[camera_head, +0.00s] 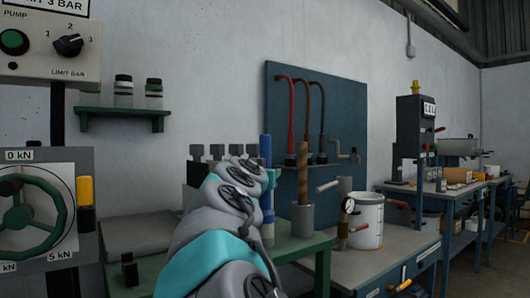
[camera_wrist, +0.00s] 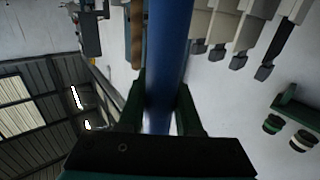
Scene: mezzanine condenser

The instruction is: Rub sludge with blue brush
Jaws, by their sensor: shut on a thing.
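The blue brush shows as an upright blue handle (camera_head: 266,152) just right of my arm in the head view, above the green bench. In the wrist view the blue handle (camera_wrist: 170,45) runs between the dark fingers of my gripper (camera_wrist: 161,100), which is shut on it. In the head view my arm hides the gripper. The brush's bristles cannot be made out, and I cannot tell if its lower end is free or in a holder. No sludge can be made out in either view.
A brown wooden handle stands in a grey cup (camera_head: 303,219) close right of the brush. A white bucket (camera_head: 367,222) and gauge stand further right on the grey-topped bench (camera_head: 395,262).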

